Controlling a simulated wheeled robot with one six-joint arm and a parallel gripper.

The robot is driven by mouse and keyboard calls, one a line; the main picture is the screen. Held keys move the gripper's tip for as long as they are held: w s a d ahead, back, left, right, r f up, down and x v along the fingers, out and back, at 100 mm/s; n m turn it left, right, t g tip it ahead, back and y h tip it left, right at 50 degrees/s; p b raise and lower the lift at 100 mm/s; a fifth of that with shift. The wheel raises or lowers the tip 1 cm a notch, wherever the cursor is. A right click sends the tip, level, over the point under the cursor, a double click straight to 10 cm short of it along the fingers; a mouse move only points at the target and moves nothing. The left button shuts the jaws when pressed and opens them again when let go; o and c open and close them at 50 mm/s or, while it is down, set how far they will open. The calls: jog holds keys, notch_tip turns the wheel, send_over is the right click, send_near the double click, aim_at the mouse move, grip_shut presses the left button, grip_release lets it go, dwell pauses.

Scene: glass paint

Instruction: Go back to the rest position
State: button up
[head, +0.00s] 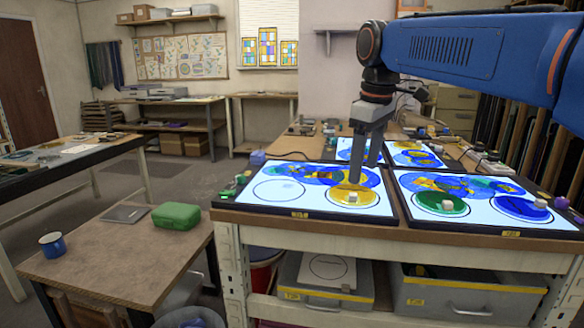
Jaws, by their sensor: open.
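My gripper (364,172) points down over the lit panel (287,211) at the front left of the workbench. Its two fingers are apart with nothing seen between them. A small pale block (353,197) sits on the yellow disc (354,204) just below the fingertips. I cannot tell the exact gap between the fingers and the block. The arm hides part of the panels behind it.
A second lit panel (406,216) at the right carries a green disc (440,206) and a blue disc (519,209), each with a small pale block. More panels lie behind.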

jog(key=s+d+f+m+t, duration=0.1)
jog(key=s+d+f+m, duration=0.4)
jog(key=s+f, duration=0.7)
jog(key=s+d+f+m+t, duration=0.2)
jog(key=s+d+f+m, duration=0.3)
jog(key=s+f, duration=0.8)
jog(key=shift+s+d+f, duration=0.15)
jog(key=shift+d+f, duration=0.2)
jog(key=shift+d, duration=0.85)
jog(key=shift+o, duration=0.5)
